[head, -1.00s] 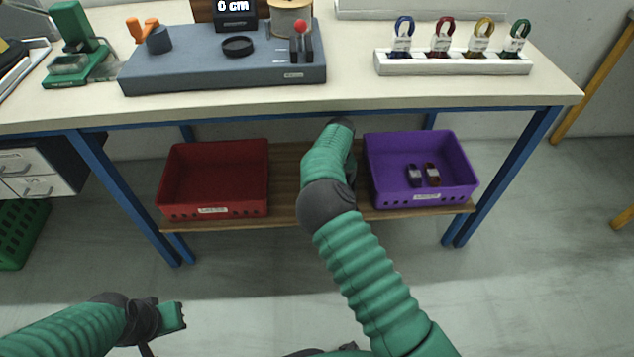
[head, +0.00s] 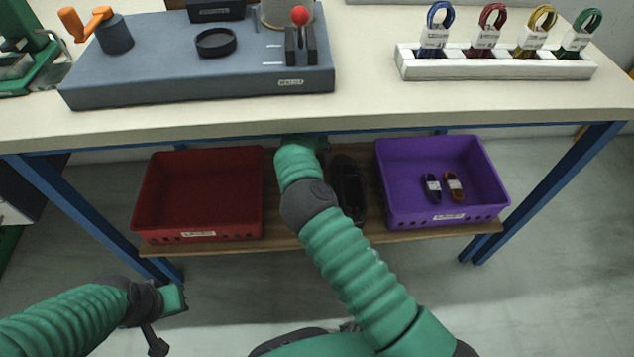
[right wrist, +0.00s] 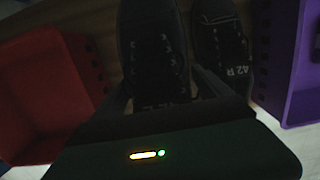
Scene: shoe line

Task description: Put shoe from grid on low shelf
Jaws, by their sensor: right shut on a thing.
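My right arm reaches under the table to the low shelf (head: 280,247), between the red and purple bins. My right gripper (right wrist: 160,90) is shut on a dark laced shoe (right wrist: 152,45), seen between its fingers in the right wrist view. I cannot tell whether this shoe touches the shelf. A second dark shoe (right wrist: 221,45) with a white "42 R" marking lies just to its right; it also shows on the shelf in the head view (head: 347,188). My left gripper (head: 172,305) is low at the left, away from the shelf; its jaw opening is unclear.
A red bin (head: 198,238) stands left on the shelf, and a purple bin (head: 440,217) with two small items stands right. The tabletop edge (head: 300,125) overhangs my right arm. A grey device (head: 200,90) and a white rack (head: 495,66) with several coloured loops stand above.

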